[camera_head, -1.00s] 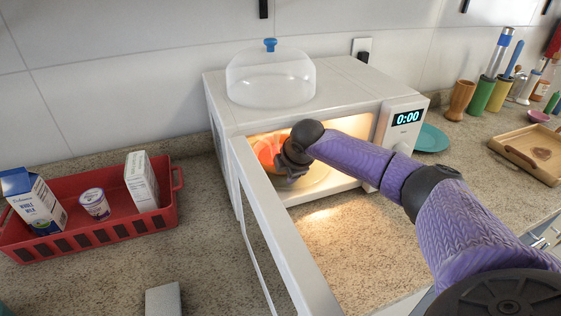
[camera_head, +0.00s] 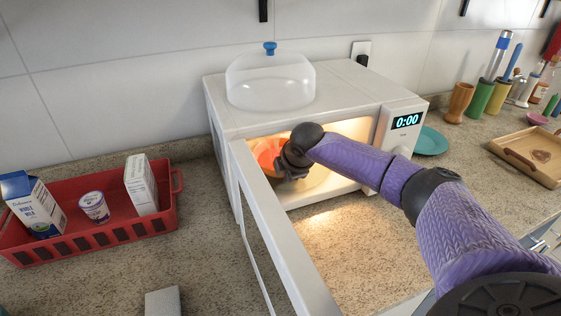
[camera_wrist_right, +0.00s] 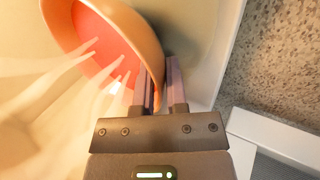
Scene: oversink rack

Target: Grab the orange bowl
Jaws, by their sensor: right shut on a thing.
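The orange bowl (camera_head: 267,154) is inside the lit, open microwave (camera_head: 345,88). It looks tilted, with its inside partly facing the camera. My right gripper (camera_head: 291,165) reaches into the microwave at the bowl's right side and hides part of it. In the right wrist view, the bowl (camera_wrist_right: 118,42) shows its red-orange inside, and the fingers of my right gripper (camera_wrist_right: 162,88) are shut on its rim. My left gripper is not in view.
The microwave door (camera_head: 275,240) stands open towards the front, left of my right arm. A clear dome lid (camera_head: 270,82) sits on top. A red basket (camera_head: 110,232) with cartons and a cup is at left. A teal plate (camera_head: 431,141) and wooden tray (camera_head: 530,155) are at right.

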